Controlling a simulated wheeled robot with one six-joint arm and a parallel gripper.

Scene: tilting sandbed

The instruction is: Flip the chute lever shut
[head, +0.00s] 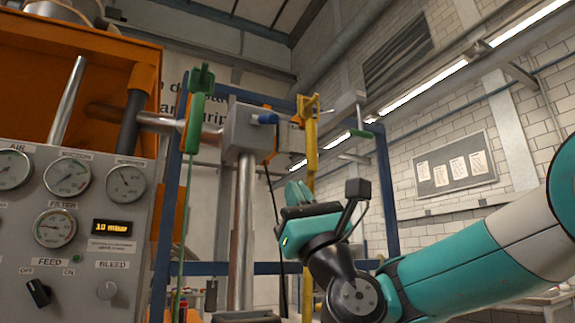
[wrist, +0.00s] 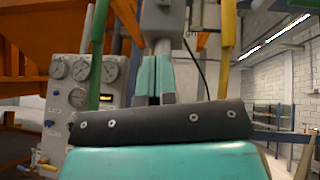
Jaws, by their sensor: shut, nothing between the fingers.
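No label names the chute lever, so I cannot tell for certain which handle it is. A lever with a blue grip (head: 266,118) sticks out from a grey box (head: 241,128) on a vertical steel pipe. A green handle (head: 195,112) stands upright left of the box, and a yellow handle (head: 311,135) stands upright to its right. My gripper (head: 294,192) is shut and empty, below and right of the box in the head view. In the wrist view, its teal fingers (wrist: 155,77) point toward the grey box (wrist: 163,18), between the green handle (wrist: 99,28) and yellow handle (wrist: 228,24).
A grey control panel (head: 75,218) with several gauges and knobs stands at the left, below an orange hopper (head: 120,52). A blue frame (head: 387,190) surrounds the handles. A thin dark cable (head: 273,190) hangs near my gripper. A notice board (head: 455,165) is on the right wall.

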